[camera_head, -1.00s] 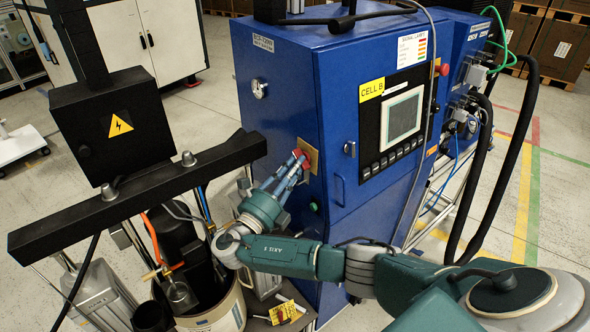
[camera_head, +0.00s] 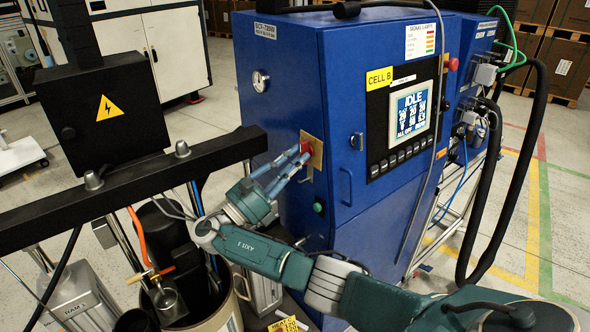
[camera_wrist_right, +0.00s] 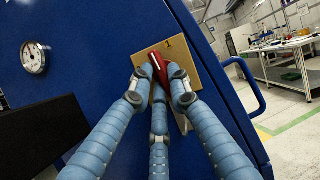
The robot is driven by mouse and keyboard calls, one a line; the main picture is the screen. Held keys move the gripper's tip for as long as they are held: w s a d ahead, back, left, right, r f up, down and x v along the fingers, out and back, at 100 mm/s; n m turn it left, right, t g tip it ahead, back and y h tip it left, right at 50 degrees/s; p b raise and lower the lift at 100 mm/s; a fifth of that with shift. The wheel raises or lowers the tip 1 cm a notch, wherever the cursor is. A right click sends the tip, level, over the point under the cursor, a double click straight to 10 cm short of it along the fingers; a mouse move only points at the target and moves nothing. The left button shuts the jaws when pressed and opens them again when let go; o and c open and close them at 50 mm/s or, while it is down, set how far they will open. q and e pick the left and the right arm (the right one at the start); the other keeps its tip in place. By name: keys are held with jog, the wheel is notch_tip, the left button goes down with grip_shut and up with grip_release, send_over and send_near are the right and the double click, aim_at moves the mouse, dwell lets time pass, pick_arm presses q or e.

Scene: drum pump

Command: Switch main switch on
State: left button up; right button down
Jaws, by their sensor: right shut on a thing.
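The main switch has a red knob (camera_wrist_right: 158,68) on a yellow plate (camera_head: 312,151) on the left side of the blue cabinet (camera_head: 279,85). My right gripper (camera_head: 304,150) is at the knob, its blue fingers closed around it. In the right wrist view the fingers (camera_wrist_right: 160,85) press on the red knob, which looks tilted and is partly hidden by them. The screen (camera_head: 409,112) on the cabinet front is lit and reads IDLE. My left gripper is not in view.
A black beam (camera_head: 130,187) with a black warning box (camera_head: 105,117) stands left of my right arm. A gauge (camera_head: 261,80) sits above the switch and a green button (camera_head: 319,207) below it. A drum (camera_head: 228,310) stands under the beam. Black hoses (camera_head: 512,190) hang at the right.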

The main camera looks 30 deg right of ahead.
jog(key=shift+w+d+r+m+g+b, duration=0.1)
jog(key=shift+r+m+g+b, duration=0.25)
jog(key=shift+m, duration=0.55)
jog(key=c, duration=1.9)
grip_release()
jog(key=shift+d+f, duration=0.15)
jog(key=shift+f, duration=0.05)
jog(key=v, duration=1.2)
jog(key=shift+f, duration=0.1)
